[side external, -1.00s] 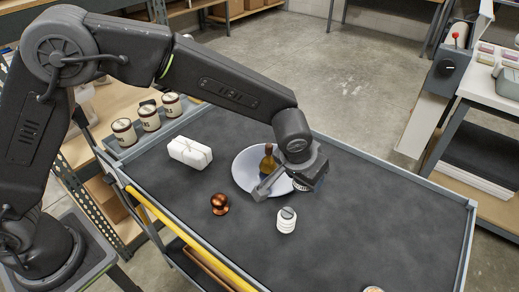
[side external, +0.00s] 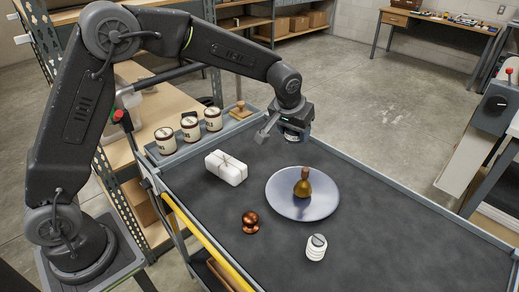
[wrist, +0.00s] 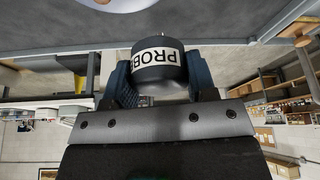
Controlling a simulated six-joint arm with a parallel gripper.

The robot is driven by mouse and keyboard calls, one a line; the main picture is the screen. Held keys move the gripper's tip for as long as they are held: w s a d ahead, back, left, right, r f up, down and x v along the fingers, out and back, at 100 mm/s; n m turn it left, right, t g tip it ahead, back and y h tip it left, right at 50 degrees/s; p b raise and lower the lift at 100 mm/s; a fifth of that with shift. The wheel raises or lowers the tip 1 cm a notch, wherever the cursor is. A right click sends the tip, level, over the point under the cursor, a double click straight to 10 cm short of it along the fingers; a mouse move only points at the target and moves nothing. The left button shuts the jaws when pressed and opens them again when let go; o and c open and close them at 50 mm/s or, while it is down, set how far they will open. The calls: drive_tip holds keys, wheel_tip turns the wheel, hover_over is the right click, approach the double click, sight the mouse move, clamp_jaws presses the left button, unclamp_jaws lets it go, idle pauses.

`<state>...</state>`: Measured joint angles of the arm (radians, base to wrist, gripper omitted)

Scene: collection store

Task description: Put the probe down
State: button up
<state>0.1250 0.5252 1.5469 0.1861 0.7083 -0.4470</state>
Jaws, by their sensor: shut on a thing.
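The probe (wrist: 156,62) is a dark cylinder with a white band lettered PROBE, seen in the wrist view. My gripper (wrist: 160,82) is shut on it, one blue-grey finger on each side. In the side view my gripper (side external: 291,136) is at the far edge of the cart, beyond the plate. The probe is small and mostly hidden there, and I cannot tell whether it touches anything beneath it.
On the dark cart top (side external: 400,240) are a pale plate (side external: 280,204) with a brown bottle-like object (side external: 302,186), a white wrapped box (side external: 226,168), a copper knob (side external: 250,222) and a white ribbed jar (side external: 316,248). A side tray (side external: 175,157) holds labelled jars (side external: 190,128). The right part is clear.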

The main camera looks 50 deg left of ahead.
drive_tip(key=s+a+n+y, duration=0.2)
drive_tip(key=a+n, duration=0.2)
drive_tip(key=a, duration=2.3)
hover_over(260, 148)
drive_tip(key=shift+g, duration=0.3)
wheel_tip(260, 148, down, 12)
drive_tip(key=shift+s+f, duration=0.1)
drive_tip(key=shift+s, duration=0.05)
drive_tip(key=shift+f, duration=1.9)
drive_tip(key=shift+f, duration=0.1)
drive_tip(key=o, duration=0.9)
drive_tip(key=shift+o, duration=0.2)
